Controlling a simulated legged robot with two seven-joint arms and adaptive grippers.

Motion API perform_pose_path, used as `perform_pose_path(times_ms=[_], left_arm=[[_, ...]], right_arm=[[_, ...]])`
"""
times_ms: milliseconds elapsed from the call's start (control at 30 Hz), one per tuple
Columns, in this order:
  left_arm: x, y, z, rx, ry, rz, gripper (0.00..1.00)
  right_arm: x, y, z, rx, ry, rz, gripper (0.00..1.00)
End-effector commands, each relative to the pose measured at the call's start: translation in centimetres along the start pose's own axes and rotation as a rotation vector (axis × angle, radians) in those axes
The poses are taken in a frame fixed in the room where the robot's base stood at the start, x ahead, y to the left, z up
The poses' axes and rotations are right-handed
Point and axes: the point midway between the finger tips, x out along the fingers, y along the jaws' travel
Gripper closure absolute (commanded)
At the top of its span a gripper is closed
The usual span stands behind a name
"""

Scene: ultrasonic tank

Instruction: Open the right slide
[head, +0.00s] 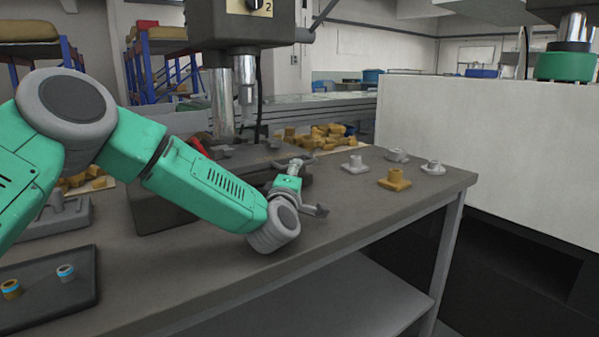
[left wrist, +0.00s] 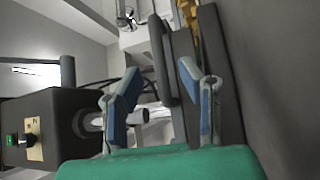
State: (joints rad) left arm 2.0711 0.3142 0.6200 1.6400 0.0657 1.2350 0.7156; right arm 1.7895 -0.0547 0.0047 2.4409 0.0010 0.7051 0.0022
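My left gripper (head: 305,185) is at the right end of the dark base of a drill press (head: 235,25), above the workbench. Its two fingers stand apart. In the left wrist view the open fingers (left wrist: 162,100) show blue pads with a gap between them, and nothing is clamped there. A dark grey bar (left wrist: 228,75) lies behind the right-hand finger in that view. The dark base (head: 165,208) is partly hidden by my left arm. I cannot tell which part is the right slide. My right gripper is not in view.
The workbench (head: 330,235) has free room at its front. Grey flanged parts (head: 355,165) and a yellow one (head: 394,180) stand at its right end. A dark tray (head: 45,292) with small rings lies at left. A white cabinet (head: 480,140) stands beyond the bench at right.

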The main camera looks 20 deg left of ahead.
Motion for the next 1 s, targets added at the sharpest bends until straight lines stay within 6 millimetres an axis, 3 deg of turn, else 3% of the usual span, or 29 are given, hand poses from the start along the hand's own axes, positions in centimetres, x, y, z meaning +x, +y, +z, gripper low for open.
perform_pose_path(times_ms=[300, 667, 767, 1000], left_arm=[[4.2, -0.1, 0.0, -0.001, 0.001, 0.0, 0.67], [4.9, 0.0, 0.0, 0.0, -0.001, -0.001, 0.67], [4.9, 0.0, 0.0, 0.0, -0.001, -0.001, 0.98], [4.8, -0.1, 0.1, 0.001, -0.002, -0.003, 1.0]], right_arm=[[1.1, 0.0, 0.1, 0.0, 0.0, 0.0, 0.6], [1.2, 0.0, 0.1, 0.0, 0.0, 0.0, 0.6], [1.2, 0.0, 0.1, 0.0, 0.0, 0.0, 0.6], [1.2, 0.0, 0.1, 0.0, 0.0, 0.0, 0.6]])
